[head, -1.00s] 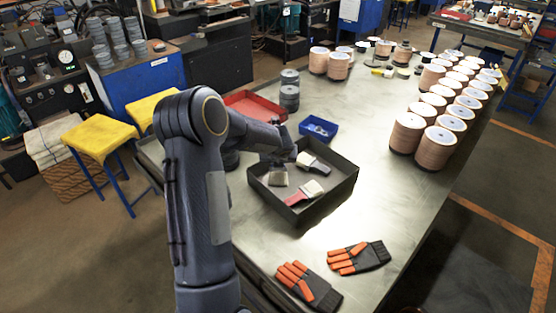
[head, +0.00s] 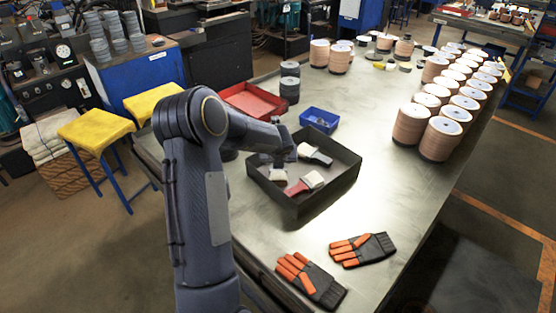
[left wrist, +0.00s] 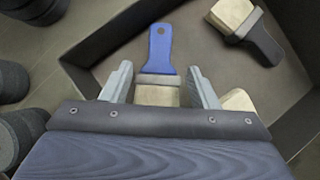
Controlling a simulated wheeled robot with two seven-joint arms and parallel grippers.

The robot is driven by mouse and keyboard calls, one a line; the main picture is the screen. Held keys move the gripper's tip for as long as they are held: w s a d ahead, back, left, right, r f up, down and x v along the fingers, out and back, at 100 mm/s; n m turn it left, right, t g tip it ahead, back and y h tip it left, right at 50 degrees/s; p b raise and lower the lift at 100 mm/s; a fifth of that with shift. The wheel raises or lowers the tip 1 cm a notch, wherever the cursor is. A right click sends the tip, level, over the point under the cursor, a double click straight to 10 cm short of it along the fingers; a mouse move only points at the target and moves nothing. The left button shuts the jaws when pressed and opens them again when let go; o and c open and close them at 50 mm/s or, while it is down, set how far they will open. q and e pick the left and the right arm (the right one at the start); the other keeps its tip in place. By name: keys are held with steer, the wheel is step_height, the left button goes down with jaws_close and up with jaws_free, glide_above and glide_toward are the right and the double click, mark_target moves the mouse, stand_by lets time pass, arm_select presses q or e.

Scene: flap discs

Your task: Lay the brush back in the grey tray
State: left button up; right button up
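The grey tray (head: 327,191) stands on the workbench with brushes in it. A blue-handled brush (left wrist: 161,50) lies between my left gripper's fingers (left wrist: 162,84) in the left wrist view. The fingers are spread, with a gap on each side of the brush. In the head view my left gripper (head: 277,163) is low over the tray's left part; pale bristles (head: 278,175) show below it, and the blue handle is hidden. A dark-handled brush (head: 314,154) and a red-handled brush (head: 304,184) lie in the tray. My right gripper is out of view.
A blue bin (head: 319,120) and a red tray (head: 252,101) stand behind the grey tray. Gloves (head: 362,249) lie at the front. Stacked discs (head: 438,138) line the right side. The middle of the bench is clear.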

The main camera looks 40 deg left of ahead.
arm_select(q)
steer(key=v, duration=0.7)
steer(key=shift+s+d+r, duration=0.15)
steer(key=shift+d+r, duration=0.1)
steer(key=shift+r, duration=0.05)
